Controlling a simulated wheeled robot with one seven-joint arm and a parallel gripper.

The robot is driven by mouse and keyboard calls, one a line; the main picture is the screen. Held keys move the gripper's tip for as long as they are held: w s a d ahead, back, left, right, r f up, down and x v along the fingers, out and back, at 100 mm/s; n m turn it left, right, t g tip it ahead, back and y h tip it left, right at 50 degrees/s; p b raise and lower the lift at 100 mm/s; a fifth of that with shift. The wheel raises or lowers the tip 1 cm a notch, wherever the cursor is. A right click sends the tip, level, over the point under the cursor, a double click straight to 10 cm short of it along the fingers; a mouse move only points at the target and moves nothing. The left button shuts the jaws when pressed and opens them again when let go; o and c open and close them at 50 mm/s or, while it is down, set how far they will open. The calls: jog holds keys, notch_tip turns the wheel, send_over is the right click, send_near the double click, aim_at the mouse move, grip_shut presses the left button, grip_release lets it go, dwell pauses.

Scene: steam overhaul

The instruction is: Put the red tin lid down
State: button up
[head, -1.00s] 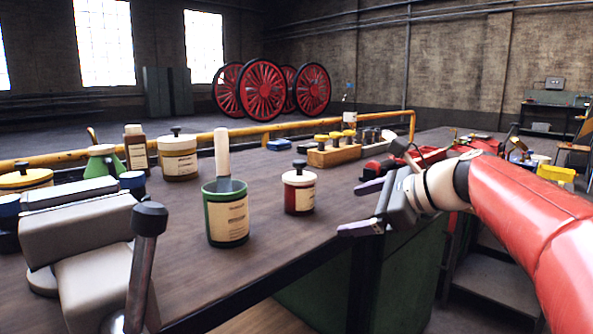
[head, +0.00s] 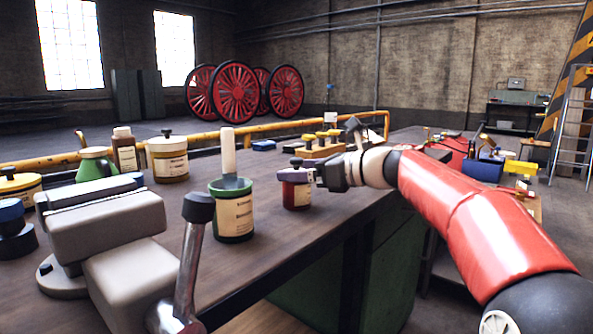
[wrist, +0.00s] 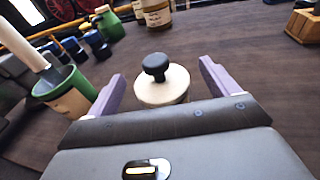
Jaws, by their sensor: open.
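The red tin (head: 297,194) stands upright on the bench beside the green tin, its label facing the head camera. Its pale lid with a black knob (head: 296,162) sits on top; in the wrist view the lid (wrist: 165,92) lies flat between my fingers. My gripper (head: 292,174) is open at the height of the tin's top, with one finger on each side of the lid. The wrist view shows a gap on both sides. In the head view a finger hides most of the lid's rim.
The green tin (head: 231,215) with an upright pale handle stands close on the left. A vise (head: 105,225) with a bar handle is in the left foreground. A cream jar (head: 168,158) and wooden block with knobs (head: 320,149) stand behind.

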jog(key=c, duration=1.2)
jog(key=shift+r, duration=0.1)
